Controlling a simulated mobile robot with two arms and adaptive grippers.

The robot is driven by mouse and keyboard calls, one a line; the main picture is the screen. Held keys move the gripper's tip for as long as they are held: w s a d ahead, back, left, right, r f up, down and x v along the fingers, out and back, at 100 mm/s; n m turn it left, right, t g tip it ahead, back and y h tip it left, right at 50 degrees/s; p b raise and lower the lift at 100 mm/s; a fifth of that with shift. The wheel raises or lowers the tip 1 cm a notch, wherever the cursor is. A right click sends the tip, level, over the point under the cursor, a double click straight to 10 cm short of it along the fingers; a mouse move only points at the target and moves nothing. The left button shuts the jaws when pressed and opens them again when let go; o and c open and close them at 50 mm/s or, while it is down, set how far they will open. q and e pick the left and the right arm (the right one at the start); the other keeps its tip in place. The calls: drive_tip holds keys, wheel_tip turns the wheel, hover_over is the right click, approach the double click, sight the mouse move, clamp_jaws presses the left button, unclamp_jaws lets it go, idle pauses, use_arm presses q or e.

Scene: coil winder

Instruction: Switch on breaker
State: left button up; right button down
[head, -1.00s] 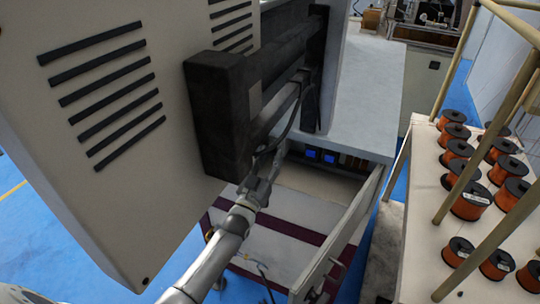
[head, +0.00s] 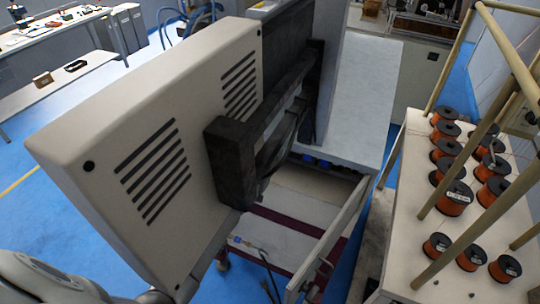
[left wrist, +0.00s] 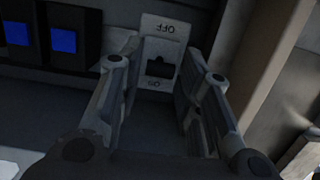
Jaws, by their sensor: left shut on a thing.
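The breaker (left wrist: 165,30) shows in the left wrist view as a pale plate with a black switch. Its lettering is upside down, OFF at the top and ON at the bottom; I cannot tell which way the switch is set. My left gripper (left wrist: 158,72) has one finger on each side of the breaker and is shut on it. In the head view the gripper and breaker are hidden, and only part of my left arm shows at the lower left. My right gripper is not in view.
Two blue-faced parts (left wrist: 63,40) sit left of the breaker. In the head view, a large vented box (head: 150,150) blocks the view into the open cabinet (head: 345,225). A table (head: 400,265) with wire spools (head: 455,195) and posts stands at the right.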

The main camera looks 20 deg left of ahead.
use_arm(q)
drive_tip(key=shift+g, duration=0.3)
drive_tip(key=o, duration=0.8)
drive_tip(key=shift+r, duration=0.1)
drive_tip(key=v, duration=1.2)
